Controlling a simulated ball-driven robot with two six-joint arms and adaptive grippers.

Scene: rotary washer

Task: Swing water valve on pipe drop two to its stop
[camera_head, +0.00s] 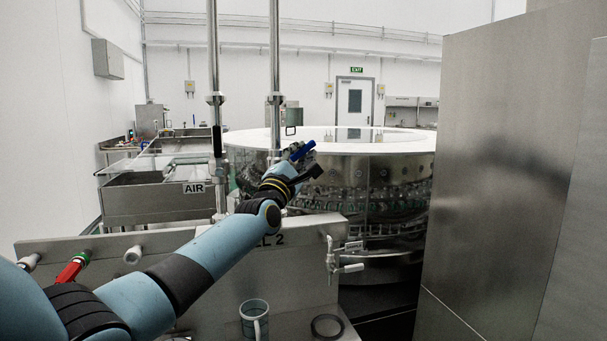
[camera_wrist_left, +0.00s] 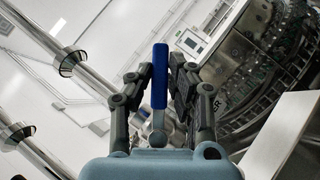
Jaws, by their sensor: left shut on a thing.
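The blue water valve lever (camera_head: 301,150) stands out at an upward slant to the right of the second steel pipe drop (camera_head: 275,70). My left gripper (camera_head: 308,163) is at the lever, its arm reaching in from the lower left. In the left wrist view the blue lever (camera_wrist_left: 160,78) lies between the two dark fingers of my left gripper (camera_wrist_left: 160,70), which is shut on it. The lever's metal shank shows below the blue grip. The valve body is mostly hidden behind the gripper and wrist. My right gripper is in neither view.
Another pipe drop (camera_head: 213,65) stands to the left, with an AIR sign (camera_head: 194,188) near its foot. The round washer (camera_head: 350,175) is behind the lever. A tall steel panel (camera_head: 495,150) closes the right side. A grey mug (camera_head: 254,315) is on the bench.

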